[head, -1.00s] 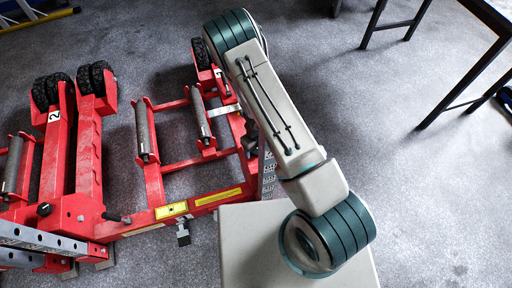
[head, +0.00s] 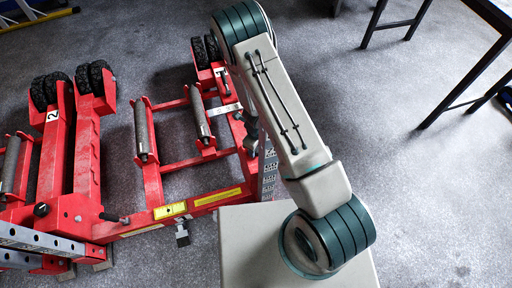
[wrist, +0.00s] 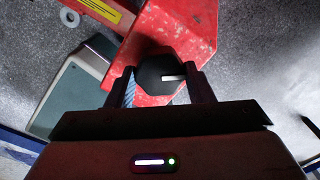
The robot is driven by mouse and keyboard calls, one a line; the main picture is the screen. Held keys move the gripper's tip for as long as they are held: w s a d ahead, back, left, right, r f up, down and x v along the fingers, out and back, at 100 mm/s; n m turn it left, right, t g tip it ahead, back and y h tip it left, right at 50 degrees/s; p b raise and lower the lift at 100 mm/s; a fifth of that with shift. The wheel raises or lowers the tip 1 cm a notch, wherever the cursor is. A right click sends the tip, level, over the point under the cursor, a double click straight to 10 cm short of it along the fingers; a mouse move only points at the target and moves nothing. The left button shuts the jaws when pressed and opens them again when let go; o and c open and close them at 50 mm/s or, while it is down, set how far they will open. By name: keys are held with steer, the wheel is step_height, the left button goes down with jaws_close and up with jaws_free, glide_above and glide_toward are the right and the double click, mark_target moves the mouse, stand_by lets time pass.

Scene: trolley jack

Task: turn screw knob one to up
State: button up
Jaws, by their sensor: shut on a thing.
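In the wrist view, a dark knob (wrist: 154,78) with angled edges and a white pointer mark sits on a red metal part (wrist: 190,25) of the jack. Its white mark points to the right in that picture. My gripper (wrist: 161,80) has one finger on each side of the knob and is shut on it. In the head view, my arm covers the gripper and this knob. The red trolley jack (head: 160,178) stands on the floor to the left of my arm.
A second red jack section (head: 87,150), labelled 2, stands at the left with a black knob (head: 42,209). Rollers (head: 142,132) lie in the frames. A dark-legged table (head: 470,85) is at the upper right. The grey floor (head: 420,190) on the right is clear.

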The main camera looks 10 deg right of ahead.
steer(key=n+b, duration=0.1)
steer(key=n, duration=0.4)
steer(key=shift+n+b, duration=0.8)
steer(key=shift+n, duration=1.7)
steer(key=o, duration=1)
steer(key=shift+c, duration=0.2)
step_height(320, 180, up, 14)
steer(key=p, duration=0.3)
steer(key=shift+p, duration=0.3)
steer(key=shift+f, duration=0.1)
